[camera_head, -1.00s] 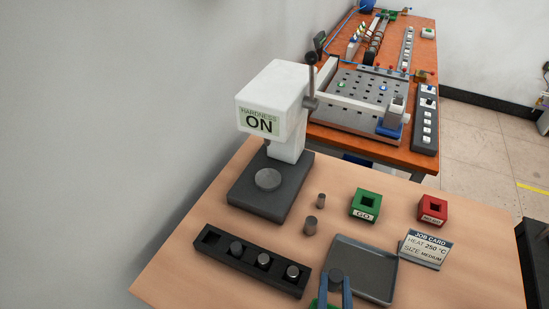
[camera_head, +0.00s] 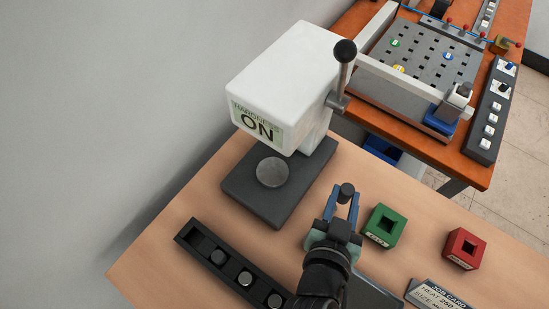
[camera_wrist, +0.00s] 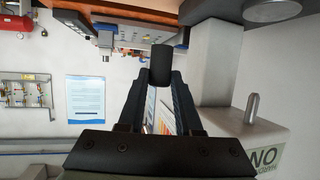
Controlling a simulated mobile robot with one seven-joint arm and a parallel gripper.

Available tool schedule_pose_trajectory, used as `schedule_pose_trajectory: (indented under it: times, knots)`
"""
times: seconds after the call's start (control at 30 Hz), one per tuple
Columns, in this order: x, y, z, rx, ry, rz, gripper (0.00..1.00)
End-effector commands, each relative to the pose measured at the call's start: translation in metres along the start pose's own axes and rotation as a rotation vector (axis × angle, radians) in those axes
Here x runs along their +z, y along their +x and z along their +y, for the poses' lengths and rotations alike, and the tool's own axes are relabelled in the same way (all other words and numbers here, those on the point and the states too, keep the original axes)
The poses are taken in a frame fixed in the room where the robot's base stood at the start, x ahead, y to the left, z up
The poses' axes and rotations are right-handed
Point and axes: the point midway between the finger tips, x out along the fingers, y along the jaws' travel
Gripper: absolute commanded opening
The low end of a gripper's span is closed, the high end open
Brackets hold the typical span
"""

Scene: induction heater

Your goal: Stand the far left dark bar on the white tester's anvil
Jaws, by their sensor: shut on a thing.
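The white tester (camera_head: 290,85) stands on a dark base at the table's back left, its label reading HARDNESS ON. Its round grey anvil (camera_head: 272,172) is bare; it also shows at the top right of the wrist view (camera_wrist: 272,10). My gripper (camera_head: 343,198) is shut on a dark bar (camera_head: 347,188), right of the anvil and apart from it. The bar stands out past the fingertips in the wrist view (camera_wrist: 160,66). The tester's white head and grey indenter (camera_wrist: 252,108) are at the lower right there.
A black rack (camera_head: 197,238) at front left has an empty left slot and several bars. Green (camera_head: 384,226) and red (camera_head: 466,248) blocks and a job card (camera_head: 437,297) lie right. A grey tray (camera_head: 372,294) is partly hidden by my arm. The tester's lever (camera_head: 342,75) juts right.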

Motion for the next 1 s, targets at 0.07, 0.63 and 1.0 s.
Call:
schedule_pose_trajectory:
  times: [0.07,0.63,1.0]
  knots:
    - [-0.006,0.005,-0.024,-0.007,0.003,0.005,0.00]
    - [-0.019,0.033,-0.161,-0.003,0.000,0.004,0.00]
    - [0.015,0.048,-0.165,0.000,-0.001,0.002,0.00]
